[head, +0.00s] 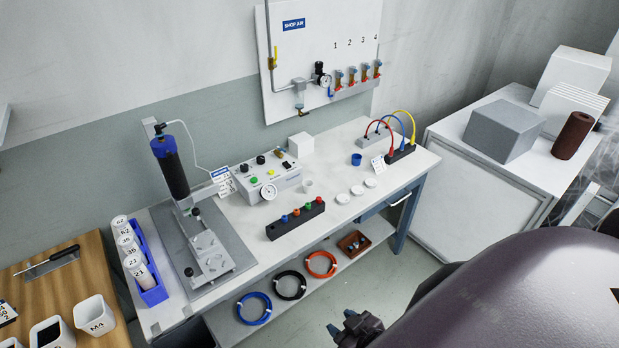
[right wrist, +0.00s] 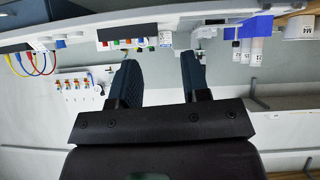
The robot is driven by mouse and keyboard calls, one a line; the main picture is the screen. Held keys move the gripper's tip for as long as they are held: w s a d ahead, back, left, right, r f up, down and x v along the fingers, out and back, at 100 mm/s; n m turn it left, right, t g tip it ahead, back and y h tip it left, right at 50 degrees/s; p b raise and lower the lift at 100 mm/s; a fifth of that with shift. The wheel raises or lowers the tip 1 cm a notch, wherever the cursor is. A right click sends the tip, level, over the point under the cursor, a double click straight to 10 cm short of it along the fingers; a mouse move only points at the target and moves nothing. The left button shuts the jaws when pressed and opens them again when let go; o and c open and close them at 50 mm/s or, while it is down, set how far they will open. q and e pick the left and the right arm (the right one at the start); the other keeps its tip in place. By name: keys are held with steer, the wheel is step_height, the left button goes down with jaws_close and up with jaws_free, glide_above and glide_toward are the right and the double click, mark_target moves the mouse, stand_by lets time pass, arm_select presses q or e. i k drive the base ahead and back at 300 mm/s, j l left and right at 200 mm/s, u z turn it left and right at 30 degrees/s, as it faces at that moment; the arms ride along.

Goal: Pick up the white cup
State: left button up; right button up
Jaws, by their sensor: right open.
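A small white cup (head: 307,185) stands on the white workbench (head: 330,225), just right of the control box and behind the black strip of coloured fittings. My right gripper (head: 350,324) is low at the bottom of the head view, in front of the bench and well apart from the cup. In the right wrist view my right gripper (right wrist: 158,62) shows two dark fingers spread apart with nothing between them. I cannot pick out the cup for sure in that view. My left gripper is not in view.
The control box (head: 268,178) stands behind the black fitting strip (head: 295,219). A syringe stand (head: 208,254) is on the left. Larger white containers (head: 94,315) stand on the wooden table.

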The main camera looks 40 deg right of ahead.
mark_target(308, 184)
steer(key=i+l, duration=0.15)
steer(key=l, duration=0.25)
steer(key=i+l, duration=0.15)
steer(key=l, duration=0.25)
steer(key=i+l, duration=0.1)
steer(key=l, duration=1.45)
steer(key=k+z, duration=0.05)
